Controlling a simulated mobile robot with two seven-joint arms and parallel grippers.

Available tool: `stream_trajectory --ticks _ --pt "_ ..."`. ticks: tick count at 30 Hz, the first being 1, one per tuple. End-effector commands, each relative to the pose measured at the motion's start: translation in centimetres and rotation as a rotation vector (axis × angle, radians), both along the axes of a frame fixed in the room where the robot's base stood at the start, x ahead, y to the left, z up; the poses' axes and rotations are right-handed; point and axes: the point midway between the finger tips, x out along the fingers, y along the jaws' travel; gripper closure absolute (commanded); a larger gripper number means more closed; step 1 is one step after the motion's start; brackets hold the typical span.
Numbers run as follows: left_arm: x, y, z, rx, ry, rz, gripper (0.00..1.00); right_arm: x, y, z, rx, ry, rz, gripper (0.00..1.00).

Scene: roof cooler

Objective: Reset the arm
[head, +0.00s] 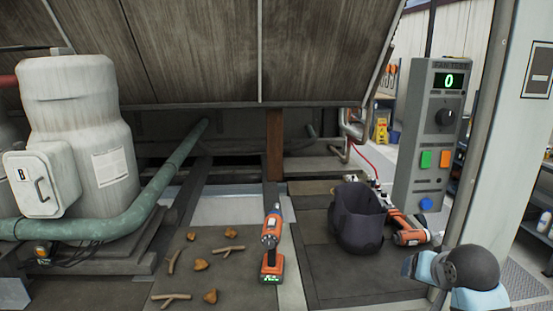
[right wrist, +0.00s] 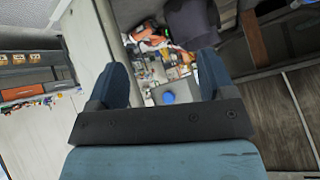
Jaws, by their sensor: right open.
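My right gripper (right wrist: 163,68) is open in the right wrist view, with its two blue fingers wide apart and nothing between them. Beyond the fingers are a blue round button (right wrist: 168,97), a dark bag (right wrist: 191,22) and a blurred clutter of small items. In the head view, part of my right arm (head: 468,270) shows at the lower right, beside the grey post; its fingertips cannot be made out there. My left arm and gripper are not in view.
A grey control box (head: 432,135) reading 0 stands at the right. A dark open bag (head: 358,218) and orange tool (head: 411,231) sit below it. A teal pipe (head: 150,190) runs left.

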Motion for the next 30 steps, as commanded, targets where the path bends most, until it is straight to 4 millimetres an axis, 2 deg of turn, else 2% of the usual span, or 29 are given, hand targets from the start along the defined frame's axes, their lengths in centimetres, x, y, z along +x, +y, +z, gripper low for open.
stream_trajectory --ticks 1,3,5,9,15,21,25,27,30 --pt "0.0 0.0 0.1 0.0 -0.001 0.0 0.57 -2.2 0.4 -2.9 -0.027 0.045 0.033 0.24" --pt "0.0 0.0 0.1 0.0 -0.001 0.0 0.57 -5.1 1.0 -6.0 -0.061 0.096 0.081 0.24" --pt "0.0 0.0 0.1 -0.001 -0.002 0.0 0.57 -7.7 1.4 -8.4 -0.088 0.14 0.124 0.24" --pt "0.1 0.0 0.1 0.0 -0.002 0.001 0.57 -14.2 2.5 -13.1 -0.139 0.239 0.231 0.24" --pt "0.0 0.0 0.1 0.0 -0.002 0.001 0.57 -22.3 3.7 -16.9 -0.184 0.35 0.364 0.24" --pt "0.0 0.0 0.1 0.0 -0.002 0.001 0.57 -28.4 4.6 -18.6 -0.203 0.425 0.463 0.24" --pt "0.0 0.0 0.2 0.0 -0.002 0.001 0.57 -31.5 5.1 -19.1 -0.208 0.46 0.52 0.24" --pt "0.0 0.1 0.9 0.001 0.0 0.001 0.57 -29.8 5.6 -19.9 -0.212 0.393 0.523 0.24" --pt "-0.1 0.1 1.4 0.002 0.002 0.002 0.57 -28.4 6.4 -21.2 -0.215 0.309 0.533 0.24"
